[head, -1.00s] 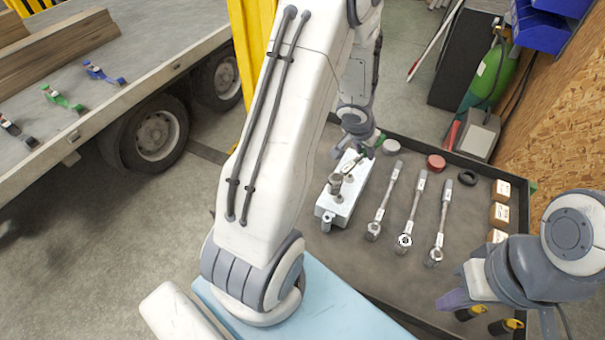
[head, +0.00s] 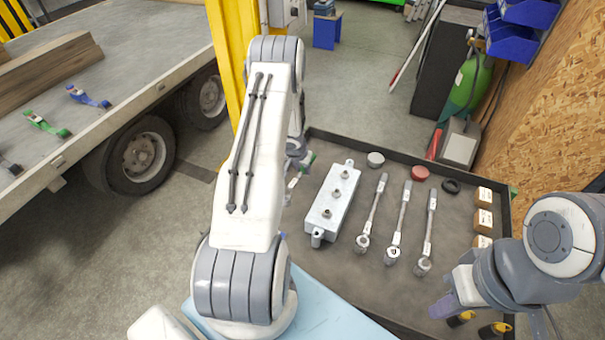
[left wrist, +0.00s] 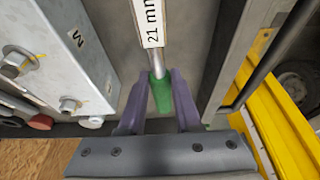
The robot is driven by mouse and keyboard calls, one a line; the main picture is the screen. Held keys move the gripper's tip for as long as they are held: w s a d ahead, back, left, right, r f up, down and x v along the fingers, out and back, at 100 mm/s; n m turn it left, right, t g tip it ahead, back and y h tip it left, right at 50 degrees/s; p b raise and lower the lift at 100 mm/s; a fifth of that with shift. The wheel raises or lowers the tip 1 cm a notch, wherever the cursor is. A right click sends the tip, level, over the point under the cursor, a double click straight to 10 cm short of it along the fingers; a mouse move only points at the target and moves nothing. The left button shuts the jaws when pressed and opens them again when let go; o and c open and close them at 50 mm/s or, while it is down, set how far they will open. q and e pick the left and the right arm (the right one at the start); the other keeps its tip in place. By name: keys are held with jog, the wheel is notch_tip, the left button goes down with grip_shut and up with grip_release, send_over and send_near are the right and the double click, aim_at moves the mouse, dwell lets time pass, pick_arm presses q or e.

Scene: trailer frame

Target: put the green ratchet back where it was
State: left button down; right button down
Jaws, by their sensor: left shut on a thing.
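The green-handled ratchet shows in the left wrist view (left wrist: 160,92), its green grip between my left gripper's purple fingers (left wrist: 160,105). A white label on its shaft reads "21 mm", and its head is out of that view. In the head view my left gripper (head: 297,162) is mostly hidden behind my arm, left of the grey metal block. Parts of the green grip (head: 308,161) and white label (head: 293,182) show there. I cannot tell how high the ratchet is above the tray. My right gripper (head: 447,303) is at the right front; its finger gap is not clear.
The dark tray (head: 465,215) holds the block with bolts (head: 333,203), three labelled ratchets (head: 396,225), a red cap (head: 419,173), a black ring (head: 451,186) and small boxes (head: 483,219). Bare tray lies left of the block. A yellow post (head: 222,70) stands beyond the tray's left.

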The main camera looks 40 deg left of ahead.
aim_at(303, 184)
pick_arm(q)
notch_tip(303, 184, down, 4)
jog(key=b, duration=0.4)
jog(key=shift+a+f, duration=0.1)
jog(key=shift+f, duration=0.05)
jog(key=c, duration=0.6)
grip_release()
